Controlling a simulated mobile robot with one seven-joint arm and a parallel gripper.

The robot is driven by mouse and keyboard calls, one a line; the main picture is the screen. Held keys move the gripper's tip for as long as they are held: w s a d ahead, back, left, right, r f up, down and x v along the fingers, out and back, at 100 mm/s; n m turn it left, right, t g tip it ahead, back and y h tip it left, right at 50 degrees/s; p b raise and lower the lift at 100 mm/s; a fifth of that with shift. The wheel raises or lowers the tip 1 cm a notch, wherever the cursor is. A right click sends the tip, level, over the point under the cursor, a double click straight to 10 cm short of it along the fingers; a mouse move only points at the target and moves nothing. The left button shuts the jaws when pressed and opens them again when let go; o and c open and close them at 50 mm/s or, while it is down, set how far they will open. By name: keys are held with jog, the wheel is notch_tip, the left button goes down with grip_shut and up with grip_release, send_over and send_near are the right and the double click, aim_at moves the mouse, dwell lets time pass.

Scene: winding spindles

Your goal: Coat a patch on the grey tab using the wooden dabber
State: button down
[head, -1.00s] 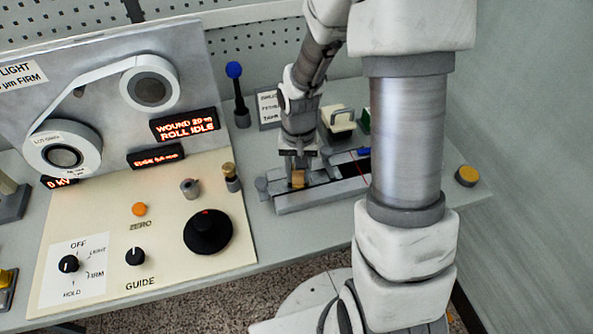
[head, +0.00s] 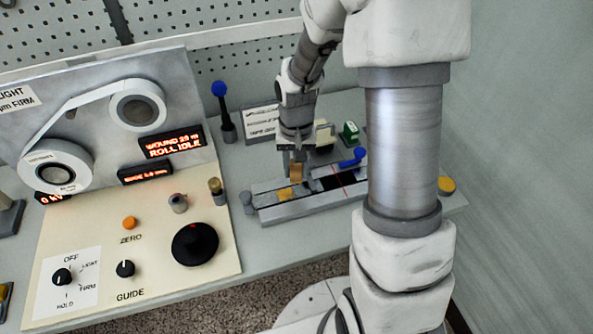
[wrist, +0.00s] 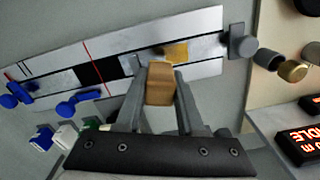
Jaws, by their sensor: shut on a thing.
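My gripper (head: 296,160) is shut on the wooden dabber (wrist: 159,86), a tan block that also shows in the head view (head: 296,172). The dabber is over the flat grey splicing block (wrist: 205,73), near a small grey tab (wrist: 131,64). The tab lies between the block's black section and an amber patch (wrist: 175,52). The amber patch also shows in the head view (head: 286,194), left of and below the dabber. The dabber appears raised above the block; I cannot see its underside or whether it touches the tab.
Blue levers (wrist: 80,101) stand along the block beyond the black section. A green box (head: 350,132) and a cream block (head: 325,135) stand behind. A blue-topped post (head: 222,110) stands back left. The winding panel (head: 120,215) fills the left.

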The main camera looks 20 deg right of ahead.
jog(key=shift+r+p, duration=0.75)
jog(key=shift+r, duration=0.6)
jog(key=shift+s+f+b, duration=0.1)
jog(key=shift+f+b, duration=0.1)
jog(key=shift+b, duration=0.35)
jog(key=shift+s+b, duration=0.35)
jog(key=shift+b, duration=0.3)
